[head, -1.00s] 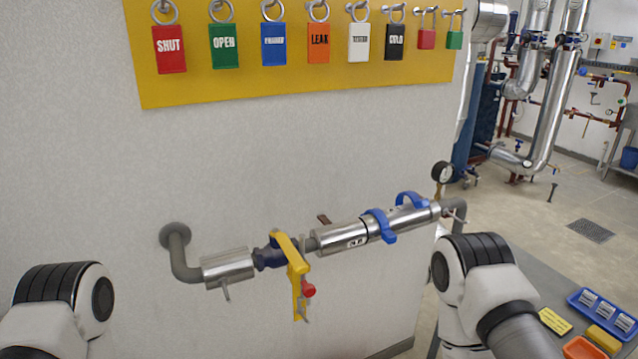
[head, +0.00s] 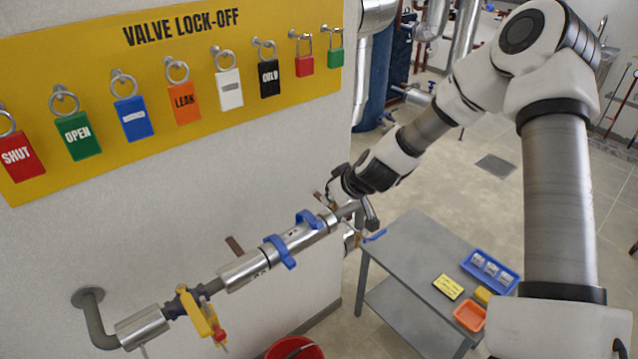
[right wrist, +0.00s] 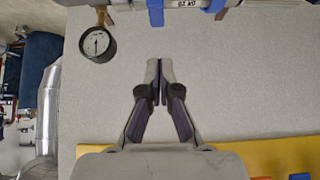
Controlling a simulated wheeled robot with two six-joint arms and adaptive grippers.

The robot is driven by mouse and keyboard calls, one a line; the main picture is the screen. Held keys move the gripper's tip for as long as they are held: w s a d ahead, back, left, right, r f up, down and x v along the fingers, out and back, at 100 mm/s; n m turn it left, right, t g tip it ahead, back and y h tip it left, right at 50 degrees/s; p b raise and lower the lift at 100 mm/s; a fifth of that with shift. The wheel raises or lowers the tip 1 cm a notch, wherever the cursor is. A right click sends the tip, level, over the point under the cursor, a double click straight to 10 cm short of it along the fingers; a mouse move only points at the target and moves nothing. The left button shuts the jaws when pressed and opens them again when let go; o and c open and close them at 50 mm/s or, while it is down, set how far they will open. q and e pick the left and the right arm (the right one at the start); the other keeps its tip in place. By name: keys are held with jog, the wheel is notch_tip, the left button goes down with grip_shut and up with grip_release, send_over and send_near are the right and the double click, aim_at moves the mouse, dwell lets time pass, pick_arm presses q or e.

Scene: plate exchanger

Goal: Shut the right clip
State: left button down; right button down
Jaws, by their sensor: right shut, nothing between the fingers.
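The right clip (head: 310,219) is a blue band around the right part of the silver pipe sleeve (head: 295,240). The left clip (head: 280,251), also blue, sits beside it. I cannot tell from here how far either is closed. My right gripper (head: 338,184) is above and right of the right clip, near the pipe's right end, and apart from it. In the right wrist view its fingers (right wrist: 160,72) are together and empty in front of the wall. There the right clip (right wrist: 155,12) shows at the top edge, cut off. My left gripper is out of view.
A pressure gauge (right wrist: 97,42) is left of the fingers in the right wrist view. A yellow valve handle (head: 200,312) is on the pipe's left part. The lock-off board (head: 190,35) hangs above. A grey table (head: 405,260) and a red bucket (head: 295,348) stand below.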

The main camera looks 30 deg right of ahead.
aim_at(318, 223)
jog(key=b+x, duration=0.9)
jog(key=x, duration=0.1)
jog(key=shift+w+d, duration=0.1)
jog(key=shift+w, duration=0.25)
jog(key=shift+s+d+f+p, duration=0.1)
jog(key=shift+s+f+p, duration=0.3)
jog(key=shift+s+f, duration=0.6)
jog(key=shift+s, duration=0.25)
jog(key=shift+w+f, duration=0.15)
jog(key=shift+w, duration=0.05)
jog(key=shift+s+f+b, duration=0.1)
jog(key=shift+f+b, duration=0.15)
jog(key=shift+b, duration=0.35)
jog(key=s+f+t+b, duration=0.4)
jog(key=f+b, duration=0.2)
jog(key=b, duration=0.5)
jog(key=shift+s+t+b, duration=0.25)
jog(key=shift+t+b, duration=0.05)
